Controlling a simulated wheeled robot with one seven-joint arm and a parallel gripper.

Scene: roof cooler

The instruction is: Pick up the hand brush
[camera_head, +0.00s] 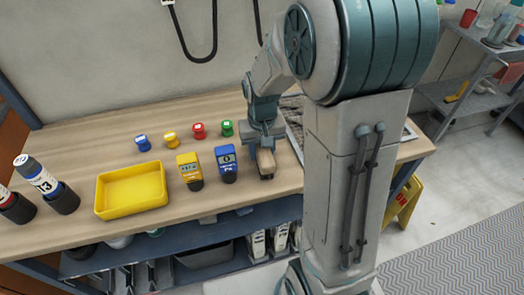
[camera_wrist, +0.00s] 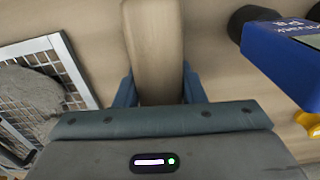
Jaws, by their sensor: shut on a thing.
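The hand brush (camera_head: 266,161) is on the wooden table, to the right of the blue meter; its wooden part points toward the table's front edge. My gripper (camera_head: 262,142) reaches down onto it from above. In the wrist view the brush's pale wooden body (camera_wrist: 155,50) runs between the two teal fingers of my gripper (camera_wrist: 160,88), which are shut on it. Its bristles are mostly hidden, with only a dark part showing low in the head view. I cannot tell whether it touches the tabletop.
A blue meter (camera_head: 226,164) stands close to the left of the brush, with a yellow meter (camera_head: 189,171) beside it. A yellow tray (camera_head: 131,190) is farther left. Several coloured knobs (camera_head: 199,130) stand behind. A grille with grey dust (camera_wrist: 35,95) lies on the other side of the brush.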

